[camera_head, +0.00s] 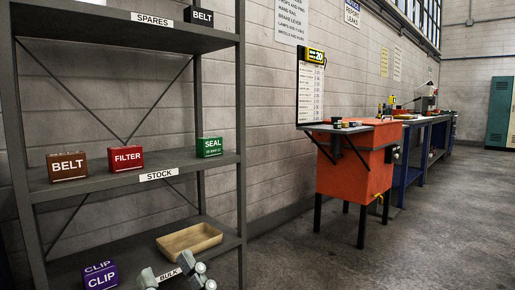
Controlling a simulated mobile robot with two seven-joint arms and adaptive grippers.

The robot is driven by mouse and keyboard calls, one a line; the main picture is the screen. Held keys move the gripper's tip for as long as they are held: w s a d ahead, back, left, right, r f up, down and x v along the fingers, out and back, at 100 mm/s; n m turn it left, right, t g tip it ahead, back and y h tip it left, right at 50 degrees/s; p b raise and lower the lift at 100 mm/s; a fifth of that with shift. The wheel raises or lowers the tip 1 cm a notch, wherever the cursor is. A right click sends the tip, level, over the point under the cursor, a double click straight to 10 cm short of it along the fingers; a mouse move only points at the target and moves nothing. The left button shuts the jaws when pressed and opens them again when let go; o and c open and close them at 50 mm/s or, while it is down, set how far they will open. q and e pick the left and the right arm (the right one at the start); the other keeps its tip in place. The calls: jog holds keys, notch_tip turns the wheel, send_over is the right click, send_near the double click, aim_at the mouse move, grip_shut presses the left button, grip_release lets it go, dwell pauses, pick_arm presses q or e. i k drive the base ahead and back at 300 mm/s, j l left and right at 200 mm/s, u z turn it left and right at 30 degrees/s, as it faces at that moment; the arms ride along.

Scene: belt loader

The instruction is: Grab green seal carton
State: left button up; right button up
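My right gripper (168,274) shows at the bottom edge, in front of the bottom shelf, well below and to the left of the carton. Its two grey fingers are spread apart with nothing between them but the view of the BULK label. My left gripper is out of view.
A brown BELT carton (67,166) and a red FILTER carton (125,159) share the middle shelf. Below are a purple CLIP carton (99,276) and a tan tray (189,241). A shelf upright (241,120) stands right of the green carton. An orange stand (353,175) is farther right.

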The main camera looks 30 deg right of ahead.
aim_at(211, 146)
jog(key=i+z, duration=0.15)
jog(key=z, duration=0.2)
jog(key=i+j+z, duration=0.1)
jog(key=z, duration=0.25)
jog(key=i+j+z, duration=0.1)
jog(key=z, duration=0.25)
jog(key=i+j, duration=0.65)
jog(key=j, duration=0.3)
jog(key=i+l+z, duration=0.15)
jog(key=i+l, duration=0.8)
jog(key=i, duration=0.9)
